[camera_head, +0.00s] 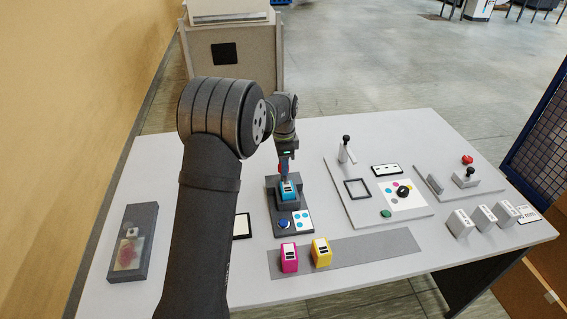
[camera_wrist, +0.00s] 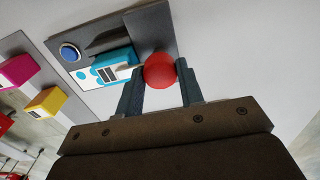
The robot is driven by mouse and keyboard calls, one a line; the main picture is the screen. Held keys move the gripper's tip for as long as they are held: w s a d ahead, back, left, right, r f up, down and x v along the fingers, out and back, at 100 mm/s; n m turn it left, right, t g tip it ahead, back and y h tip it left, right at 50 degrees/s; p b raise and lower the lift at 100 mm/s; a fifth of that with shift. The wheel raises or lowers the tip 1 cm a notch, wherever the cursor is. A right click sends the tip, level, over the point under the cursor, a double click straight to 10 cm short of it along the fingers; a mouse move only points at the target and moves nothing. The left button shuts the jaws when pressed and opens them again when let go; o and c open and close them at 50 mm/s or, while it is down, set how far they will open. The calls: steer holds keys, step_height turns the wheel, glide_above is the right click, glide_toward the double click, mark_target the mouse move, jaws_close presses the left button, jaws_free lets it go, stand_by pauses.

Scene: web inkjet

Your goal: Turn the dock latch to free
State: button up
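The dock (camera_head: 289,207) is a dark grey block on the table with a cyan cartridge (camera_head: 289,190) seated in it. The cartridge also shows in the wrist view (camera_wrist: 116,65). The latch's round red knob (camera_wrist: 159,71) sits beside the cartridge; in the head view only a small red patch (camera_head: 281,168) of it shows. My gripper (camera_wrist: 160,70) points down at the dock, its two fingers on either side of the knob. The knob fills the gap between the fingertips, so my gripper looks shut on it. The latch arm under the knob is mostly hidden.
A blue button (camera_head: 284,224) and a card with cyan dots are at the dock's front. Magenta (camera_head: 289,257) and yellow (camera_head: 321,252) cartridges stand on a grey strip in front. A panel with a lever (camera_head: 346,150) lies right; a grey tray (camera_head: 133,243) lies far left.

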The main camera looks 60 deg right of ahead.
steer(key=c, duration=0.4)
steer(key=shift+n, duration=0.4)
steer(key=n, duration=0.3)
steer(key=shift+n, duration=0.4)
steer(key=n, duration=0.3)
steer(key=shift+n, duration=0.3)
steer(key=n, duration=0.5)
steer(key=shift+n, duration=2.4)
steer(key=shift+r, duration=0.1)
